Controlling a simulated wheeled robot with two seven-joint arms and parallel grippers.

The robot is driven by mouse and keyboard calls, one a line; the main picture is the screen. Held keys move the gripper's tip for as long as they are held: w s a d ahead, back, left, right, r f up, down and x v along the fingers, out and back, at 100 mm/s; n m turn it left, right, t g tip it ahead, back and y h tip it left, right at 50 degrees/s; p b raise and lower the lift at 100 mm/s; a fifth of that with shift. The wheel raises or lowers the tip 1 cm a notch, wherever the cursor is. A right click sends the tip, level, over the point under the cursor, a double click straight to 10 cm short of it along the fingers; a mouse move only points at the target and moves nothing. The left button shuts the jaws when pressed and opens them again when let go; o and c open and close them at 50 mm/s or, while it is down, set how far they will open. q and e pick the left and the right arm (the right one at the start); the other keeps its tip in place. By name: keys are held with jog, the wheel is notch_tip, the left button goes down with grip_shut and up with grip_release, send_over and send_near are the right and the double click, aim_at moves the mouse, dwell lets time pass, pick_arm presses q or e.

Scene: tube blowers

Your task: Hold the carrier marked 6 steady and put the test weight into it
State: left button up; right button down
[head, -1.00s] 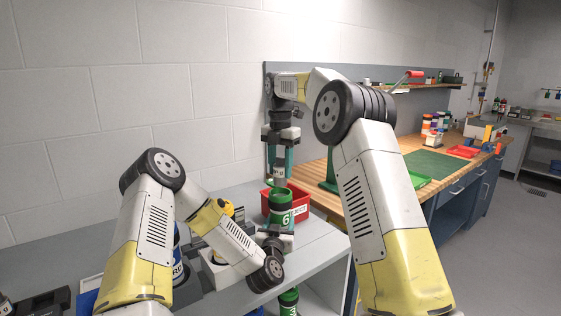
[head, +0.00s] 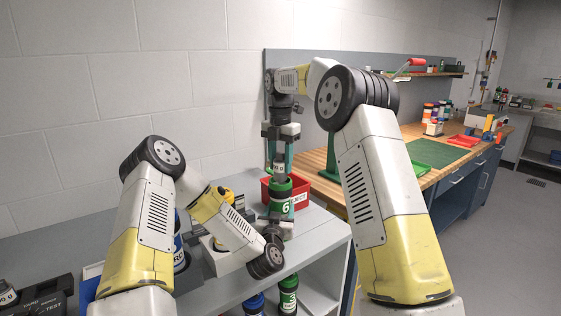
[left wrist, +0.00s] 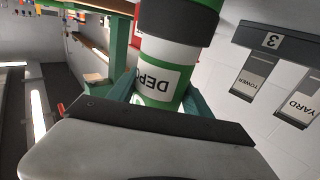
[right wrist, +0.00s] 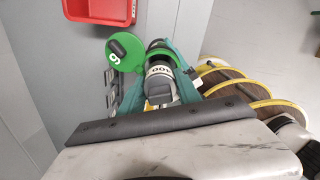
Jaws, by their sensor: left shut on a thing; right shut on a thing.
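The carrier marked 6 (head: 280,205), a green cylinder with dark bands and a white label, stands upright in the head view. My left gripper (head: 273,232) is shut on its lower part; the left wrist view shows its DEPOT-type label (left wrist: 158,78) between the fingers. The test weight (head: 279,162), a grey cylinder with a white band, is held upright by my right gripper (head: 279,172) just over the carrier's top. In the right wrist view, the weight (right wrist: 160,85) overlaps the carrier's open mouth; I cannot tell if its end is inside. The carrier's green lid (right wrist: 125,51) is swung aside.
A red bin (head: 301,196) stands close behind the carrier. The grey shelf unit (head: 318,240) holds other carriers below, one marked 3 (head: 288,298). A wooden bench (head: 325,185) with a green mat is at the right. A yellow-topped item stands left of the carrier.

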jog(key=shift+f, duration=1.15)
jog(key=c, duration=0.8)
grip_release()
jog(key=shift+o, duration=0.2)
notch_tip(320, 180, up, 12)
